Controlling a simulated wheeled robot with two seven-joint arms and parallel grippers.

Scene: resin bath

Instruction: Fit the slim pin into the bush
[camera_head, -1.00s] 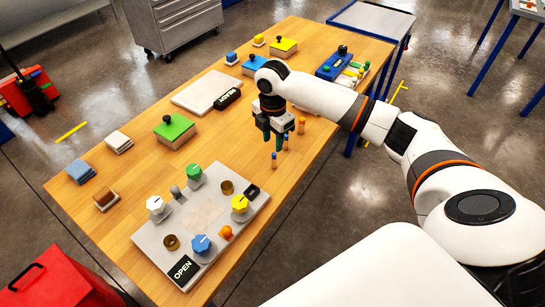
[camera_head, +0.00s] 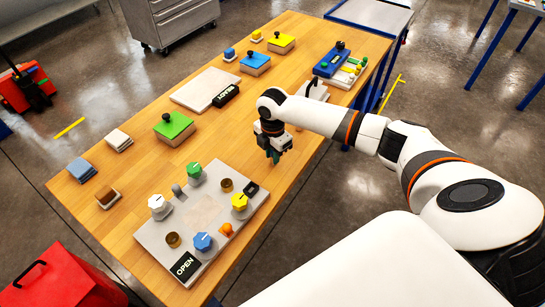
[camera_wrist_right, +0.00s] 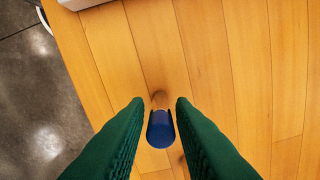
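My right gripper (camera_head: 274,158) is low over the table near its right edge, beyond the grey panel. In the right wrist view its green fingers (camera_wrist_right: 160,110) stand apart on either side of a blue-topped pin (camera_wrist_right: 160,130). Strips of wood seem to show between pin and fingers; I cannot tell if this is the slim pin. In the head view the gripper and arm hide the pins. Two brass bushes sit on the panel, one at the upper right (camera_head: 227,185) and one at the lower left (camera_head: 173,240). My left gripper is not in view.
The grey panel (camera_head: 152,238) carries white, green, yellow and blue knobs, an orange knob (camera_head: 226,229) and an OPEN sign (camera_head: 185,266). A green block (camera_head: 174,127) and a pale plate (camera_head: 195,92) lie behind. The wood between them is clear.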

